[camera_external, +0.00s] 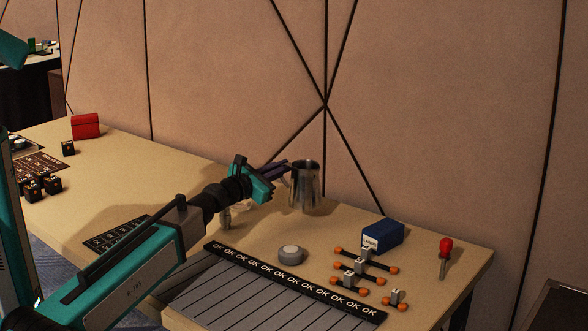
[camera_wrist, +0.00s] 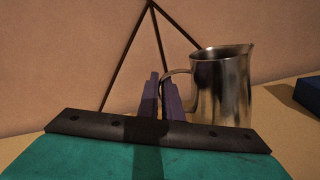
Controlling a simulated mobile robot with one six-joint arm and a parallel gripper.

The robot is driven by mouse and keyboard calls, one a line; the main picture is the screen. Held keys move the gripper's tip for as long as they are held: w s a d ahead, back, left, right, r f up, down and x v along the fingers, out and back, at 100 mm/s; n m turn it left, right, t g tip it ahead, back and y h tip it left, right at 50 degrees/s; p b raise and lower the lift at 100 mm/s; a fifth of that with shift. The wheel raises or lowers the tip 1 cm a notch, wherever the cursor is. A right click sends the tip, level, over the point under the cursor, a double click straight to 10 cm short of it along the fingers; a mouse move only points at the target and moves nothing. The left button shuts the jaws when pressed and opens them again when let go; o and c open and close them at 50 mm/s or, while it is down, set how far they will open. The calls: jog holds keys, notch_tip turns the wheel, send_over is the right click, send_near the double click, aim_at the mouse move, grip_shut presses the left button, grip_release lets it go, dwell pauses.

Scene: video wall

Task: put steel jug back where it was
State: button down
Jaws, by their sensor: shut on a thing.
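The steel jug (camera_external: 305,187) stands upright at the back of the table, close to the panelled wall. In the wrist view the jug (camera_wrist: 223,88) shows its spout to the right and its handle to the left. My gripper (camera_external: 281,168) reaches it from the left, and its purple fingers (camera_wrist: 167,97) are shut on the jug's handle. Whether the jug's base touches the table is hard to tell; it looks at or very near the surface.
A grey round object (camera_external: 291,254) and the striped OK mat (camera_external: 270,290) lie in front. A blue box (camera_external: 383,236), several orange-ended pieces (camera_external: 366,265) and a red-handled screwdriver (camera_external: 444,257) are to the right. A red box (camera_external: 85,126) and black cubes (camera_external: 40,186) are far left.

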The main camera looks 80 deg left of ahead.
jog(key=shift+f, duration=0.65)
jog(key=shift+f, duration=0.1)
jog(key=shift+f+b, duration=1.45)
jog(key=shift+f, duration=0.5)
jog(key=shift+f, duration=0.1)
jog(key=c, duration=1.9)
grip_release()
jog(key=shift+c, duration=0.2)
jog(key=shift+r, duration=0.2)
jog(key=shift+v, duration=3.75)
